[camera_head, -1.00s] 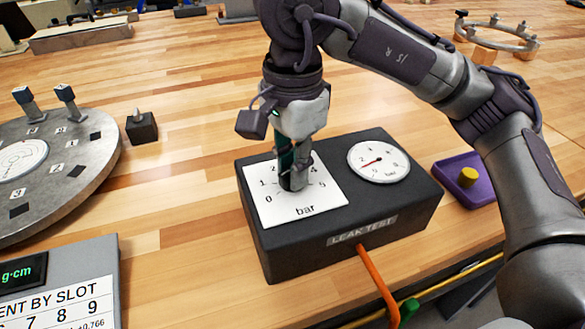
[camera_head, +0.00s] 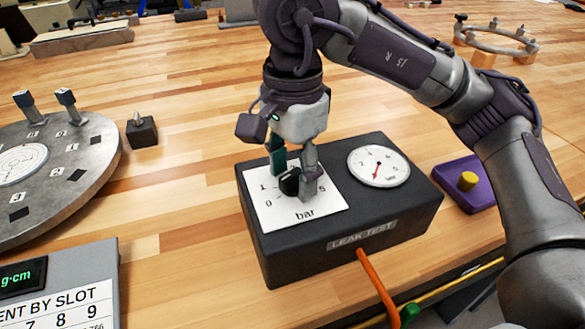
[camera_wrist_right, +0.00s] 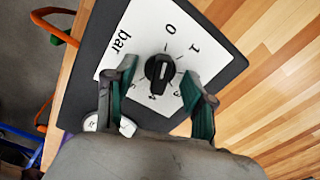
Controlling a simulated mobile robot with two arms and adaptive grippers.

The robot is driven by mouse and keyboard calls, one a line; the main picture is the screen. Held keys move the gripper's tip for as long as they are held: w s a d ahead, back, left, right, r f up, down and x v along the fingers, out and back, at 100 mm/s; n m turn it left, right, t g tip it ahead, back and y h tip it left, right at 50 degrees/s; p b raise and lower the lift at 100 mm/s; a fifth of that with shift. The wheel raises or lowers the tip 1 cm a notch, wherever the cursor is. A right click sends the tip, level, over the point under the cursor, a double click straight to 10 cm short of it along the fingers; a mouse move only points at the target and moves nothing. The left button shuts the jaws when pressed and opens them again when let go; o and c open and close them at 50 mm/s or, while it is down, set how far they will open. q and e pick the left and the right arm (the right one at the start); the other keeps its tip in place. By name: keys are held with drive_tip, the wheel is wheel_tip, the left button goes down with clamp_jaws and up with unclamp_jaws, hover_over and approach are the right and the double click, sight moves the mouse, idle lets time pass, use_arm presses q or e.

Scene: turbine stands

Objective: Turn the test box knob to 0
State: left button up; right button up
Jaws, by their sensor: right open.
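The black test box knob (camera_head: 289,184) sits on a white dial plate (camera_head: 318,208) marked "bar" on top of the dark test box (camera_head: 300,251). The knob also shows in the right wrist view (camera_wrist_right: 159,71), with the 0 and 1 marks beyond it. My right gripper (camera_head: 293,178) points down over the plate, open, with one finger on each side of the knob and visible gaps in the wrist view (camera_wrist_right: 159,73). The round gauge (camera_head: 380,166) has its red needle pointing down, slightly left. My left gripper is not in view.
An orange hose (camera_head: 378,276) leaves the box front near the table edge. A purple tray (camera_head: 450,178) with a yellow knob stands right of the box. A grey round plate (camera_head: 95,165) and a small dark block (camera_head: 142,132) lie left. Bare wood lies between.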

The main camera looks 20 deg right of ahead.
sight(292, 173)
drive_tip(key=shift+r+p, duration=1.05)
drive_tip(key=shift+r, duration=0.4)
drive_tip(key=shift+r+p, duration=0.85)
drive_tip(key=shift+r, duration=0.2)
